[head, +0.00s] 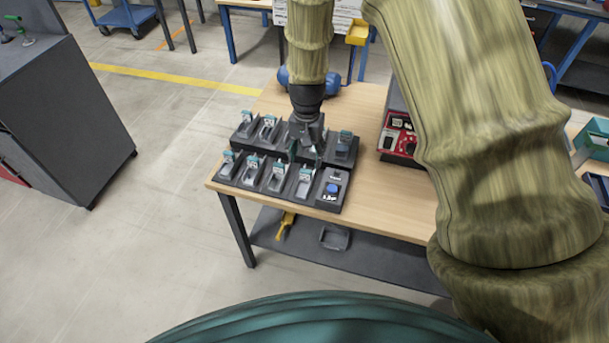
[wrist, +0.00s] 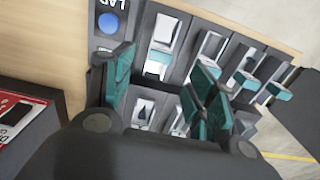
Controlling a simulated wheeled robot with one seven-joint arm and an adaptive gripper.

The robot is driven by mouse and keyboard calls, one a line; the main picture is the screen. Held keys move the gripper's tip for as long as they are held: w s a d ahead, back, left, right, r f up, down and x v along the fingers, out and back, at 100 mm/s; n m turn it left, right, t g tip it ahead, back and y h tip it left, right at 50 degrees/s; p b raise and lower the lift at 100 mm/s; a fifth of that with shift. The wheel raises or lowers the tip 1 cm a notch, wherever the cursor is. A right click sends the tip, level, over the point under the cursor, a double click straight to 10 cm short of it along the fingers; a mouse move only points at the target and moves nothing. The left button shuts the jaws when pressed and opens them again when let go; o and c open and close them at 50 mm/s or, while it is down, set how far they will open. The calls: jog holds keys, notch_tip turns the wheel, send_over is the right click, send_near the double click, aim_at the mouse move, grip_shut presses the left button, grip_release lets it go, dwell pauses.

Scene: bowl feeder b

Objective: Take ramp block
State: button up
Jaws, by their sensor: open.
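A dark rack (head: 329,205) with two rows of slots stands on the wooden table. Its slots hold several small grey sloped pieces with teal ends, such as a ramp-like block (head: 277,178) in the front row. I cannot tell which one the task means. My gripper (head: 306,151) points down over the rack's right half, open, with teal finger pads. In the wrist view, a pale sloped piece (wrist: 144,108) shows between the fingers, and another (wrist: 165,31) lies in a slot beyond them. My gripper hides part of the rack, and contact cannot be told.
A blue round button (head: 332,189) sits on the rack's front right label plate. A red-and-black box (head: 397,136) stands right of the rack. The table (head: 370,205) is bare at front right. A grey cabinet (head: 70,110) stands apart at left.

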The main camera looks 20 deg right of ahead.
aim_at(306, 171)
jog(key=shift+s+a+f, duration=0.1)
jog(key=shift+s+f, duration=0.2)
jog(key=shift+s, duration=0.1)
jog(key=f, duration=0.1)
jog(key=w+f, duration=0.1)
jog(key=f, duration=0.1)
jog(key=shift+w+a+f+p, duration=0.1)
jog(key=shift+w+a+p, duration=0.05)
jog(key=shift+w+p, duration=0.15)
jog(key=shift+s, duration=0.5)
jog(key=shift+f+p, duration=0.25)
jog(key=shift+p, duration=0.25)
jog(key=f, duration=0.2)
jog(key=p, duration=0.1)
jog(key=shift+w+d+f, duration=0.2)
jog(key=shift+d+f, duration=0.05)
jog(key=shift+f, duration=0.15)
jog(key=shift+s+f, duration=0.15)
jog(key=shift+f, duration=0.65)
jog(key=c, duration=1.3)
